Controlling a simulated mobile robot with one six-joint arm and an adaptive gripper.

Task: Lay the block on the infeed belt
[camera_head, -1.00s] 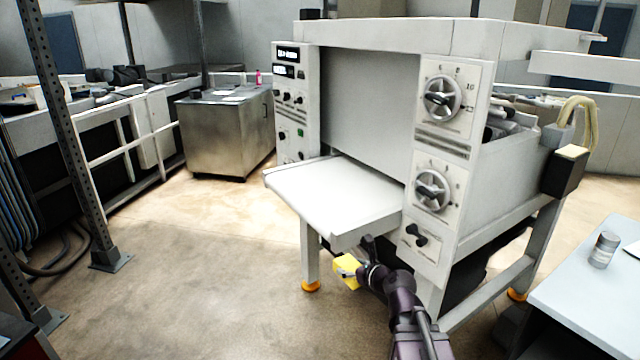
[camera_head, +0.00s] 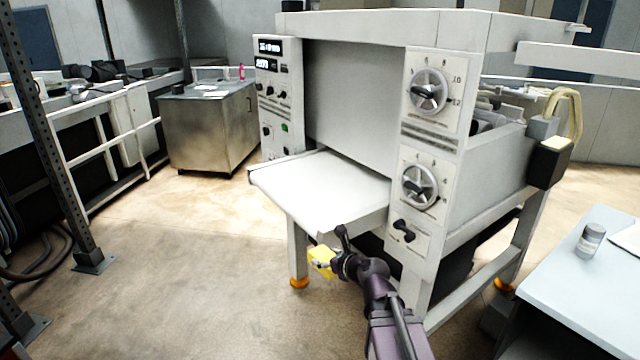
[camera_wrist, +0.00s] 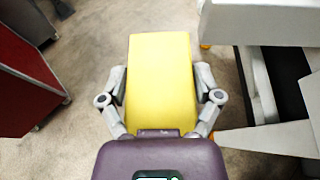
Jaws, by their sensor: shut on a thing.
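The yellow block (camera_head: 321,262) is held by my gripper (camera_head: 325,264), low in front of the machine. In the wrist view the block (camera_wrist: 160,80) sits between the two fingers of my gripper (camera_wrist: 160,92), which are shut on its sides. The white infeed belt (camera_head: 320,188) is a flat bed sticking out from the sheeter's opening. It looks bare. The block appears below and in front of the belt's near edge, apart from it. In the wrist view, white machine parts lie to the block's right.
The sheeter's control panel (camera_head: 431,150) with dials stands right of the belt. A pale table (camera_head: 570,265) with a small jar (camera_head: 590,240) is at the right. A steel cabinet (camera_head: 205,130) and a perforated post (camera_head: 45,130) stand at the left. The floor (camera_head: 190,270) before the machine is clear.

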